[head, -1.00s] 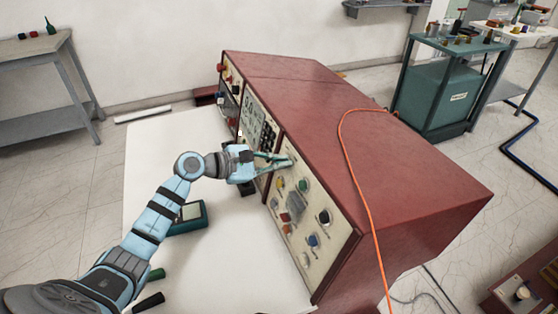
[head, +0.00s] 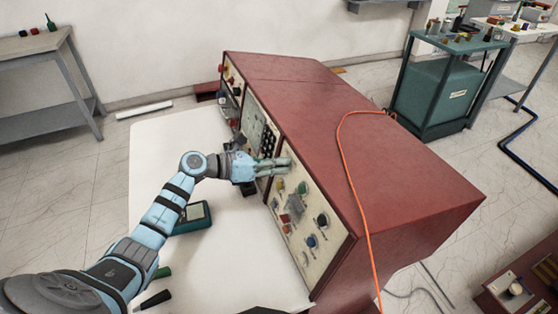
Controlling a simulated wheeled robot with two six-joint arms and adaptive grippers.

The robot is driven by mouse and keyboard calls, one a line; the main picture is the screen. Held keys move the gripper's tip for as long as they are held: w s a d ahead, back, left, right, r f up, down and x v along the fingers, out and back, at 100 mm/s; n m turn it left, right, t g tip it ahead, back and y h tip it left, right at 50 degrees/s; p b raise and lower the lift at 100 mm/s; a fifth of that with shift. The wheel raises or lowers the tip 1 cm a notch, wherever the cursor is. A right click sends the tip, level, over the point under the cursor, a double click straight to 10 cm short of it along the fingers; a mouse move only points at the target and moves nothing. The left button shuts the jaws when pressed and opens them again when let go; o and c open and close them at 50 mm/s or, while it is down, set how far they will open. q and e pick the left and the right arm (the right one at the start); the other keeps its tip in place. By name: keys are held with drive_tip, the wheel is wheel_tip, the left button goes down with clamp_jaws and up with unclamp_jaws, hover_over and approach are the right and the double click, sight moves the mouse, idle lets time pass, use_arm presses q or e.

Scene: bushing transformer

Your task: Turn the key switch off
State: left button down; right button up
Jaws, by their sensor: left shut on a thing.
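The red transformer cabinet (head: 390,170) stands on the white table with its pale control panel (head: 318,262) facing left. Several coloured knobs and buttons show on the panel, among them a blue knob (head: 311,241) and a dark knob (head: 323,219). My left gripper (head: 286,166) is at the upper part of this panel, fingers against its face. It is shut on a small part there that the fingers hide. I cannot make out the key switch itself. My right gripper is not in view.
A teal handheld meter (head: 193,217) and screwdriver handles (head: 155,299) lie on the white table (head: 235,275) below my left arm. An orange cable (head: 345,165) runs over the cabinet top. A teal cart (head: 440,95) stands at the back right.

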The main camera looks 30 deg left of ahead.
use_arm(q)
drive_tip(key=n+p, duration=0.1)
drive_tip(key=n, duration=0.2)
drive_tip(key=shift+a+f+n+p, duration=0.1)
drive_tip(key=shift+n+p, duration=0.55)
drive_tip(key=shift+n, duration=0.65)
drive_tip(key=c, duration=1.8)
unclamp_jaws()
drive_tip(key=shift+a, duration=0.1)
drive_tip(key=v, duration=1.2)
drive_tip(key=shift+f, duration=0.1)
